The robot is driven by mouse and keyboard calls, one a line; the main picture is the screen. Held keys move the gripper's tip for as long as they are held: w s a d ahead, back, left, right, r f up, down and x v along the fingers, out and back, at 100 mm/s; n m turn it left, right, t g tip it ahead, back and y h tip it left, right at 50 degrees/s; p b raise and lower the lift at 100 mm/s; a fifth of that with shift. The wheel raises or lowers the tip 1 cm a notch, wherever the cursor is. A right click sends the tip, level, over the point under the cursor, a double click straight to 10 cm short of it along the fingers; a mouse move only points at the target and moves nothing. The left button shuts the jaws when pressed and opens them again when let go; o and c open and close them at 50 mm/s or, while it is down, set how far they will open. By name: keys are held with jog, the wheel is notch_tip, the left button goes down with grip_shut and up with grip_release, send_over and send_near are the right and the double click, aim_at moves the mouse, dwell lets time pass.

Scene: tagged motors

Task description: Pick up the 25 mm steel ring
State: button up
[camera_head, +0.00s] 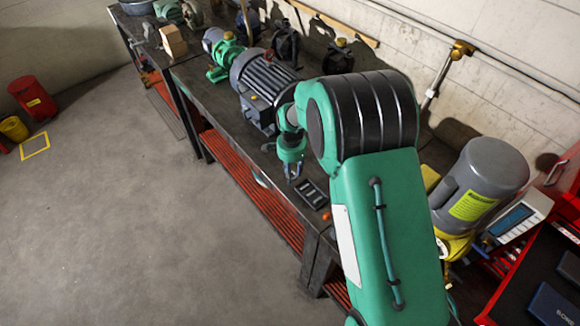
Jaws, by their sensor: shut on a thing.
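My gripper (293,174) is at the end of my green arm, pointing down over the front part of the dark workbench (222,113). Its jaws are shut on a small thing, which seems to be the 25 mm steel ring. The ring is too small and too hidden by the fingers to make out its shape or size. A dark slotted tray (311,194) lies on the bench just right of and below the fingertips in the picture. I cannot tell how high the fingertips are above the bench.
A large grey motor (262,84) stands behind my gripper, with a green-and-grey pump (222,50) farther left. A small orange knob (326,216) is near the tray. A grey-and-yellow motor (480,185) stands right of my arm.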

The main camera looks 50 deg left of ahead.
jog(key=shift+s+d+r, duration=0.1)
jog(key=shift+s+d, duration=0.35)
jog(key=shift+d, duration=0.35)
